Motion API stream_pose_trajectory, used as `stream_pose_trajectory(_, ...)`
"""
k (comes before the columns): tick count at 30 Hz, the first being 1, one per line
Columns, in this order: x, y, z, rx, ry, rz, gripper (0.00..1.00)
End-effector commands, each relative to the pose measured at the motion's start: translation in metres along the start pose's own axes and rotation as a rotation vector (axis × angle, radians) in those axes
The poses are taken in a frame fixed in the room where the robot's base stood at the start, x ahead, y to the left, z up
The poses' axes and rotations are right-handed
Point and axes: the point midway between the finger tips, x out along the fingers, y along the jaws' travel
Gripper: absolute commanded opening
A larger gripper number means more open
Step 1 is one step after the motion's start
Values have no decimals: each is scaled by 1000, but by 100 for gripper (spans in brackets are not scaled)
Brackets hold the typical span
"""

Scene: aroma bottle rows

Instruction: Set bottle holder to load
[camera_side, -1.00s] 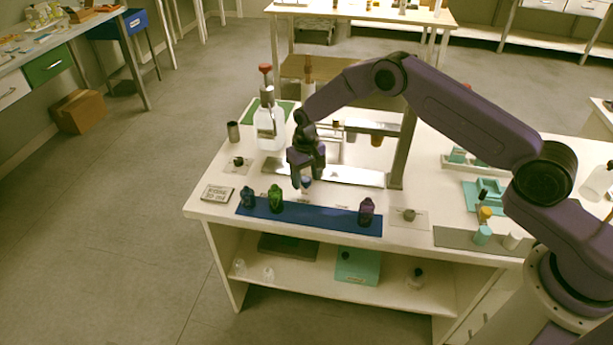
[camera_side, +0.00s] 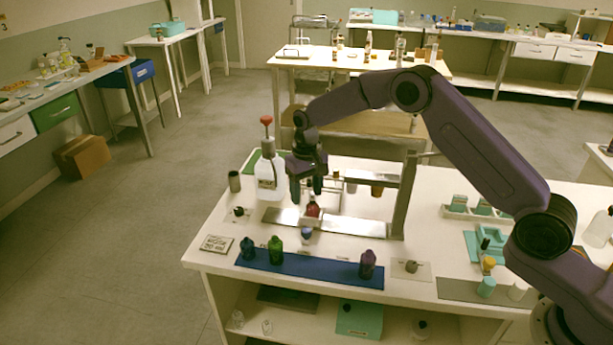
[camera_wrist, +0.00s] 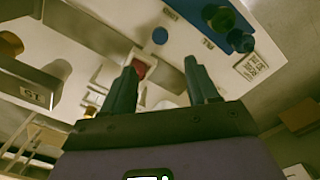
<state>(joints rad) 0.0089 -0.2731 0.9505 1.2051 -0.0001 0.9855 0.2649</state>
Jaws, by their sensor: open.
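My gripper (camera_side: 308,194) points down over the metal plate (camera_side: 360,226) at the middle of the bench, with its fingers apart and nothing between them. In the wrist view its two fingers (camera_wrist: 168,84) spread in front of a small pale holder with a red piece (camera_wrist: 140,68). In the side view the red piece (camera_side: 313,210) sits just below the fingertips; whether they touch it is unclear. A blue round piece (camera_side: 306,232) is just in front of it and also shows in the wrist view (camera_wrist: 160,36). The holder is partly hidden by the fingers.
A metal frame (camera_side: 404,195) stands right of my gripper. A white bottle with a red top (camera_side: 268,178) stands behind left. Blue, green and purple bottles stand on a blue mat (camera_side: 320,269) in front. A lettered sign (camera_side: 216,244) lies front left.

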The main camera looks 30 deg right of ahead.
Motion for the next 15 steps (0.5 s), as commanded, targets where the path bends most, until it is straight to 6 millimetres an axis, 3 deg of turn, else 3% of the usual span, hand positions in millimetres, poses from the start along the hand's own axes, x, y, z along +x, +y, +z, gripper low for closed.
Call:
stream_pose_trajectory(6,-32,0,0,0,2,-1,59)
stream_pose_trajectory(15,-43,0,0,0,0,0,59)
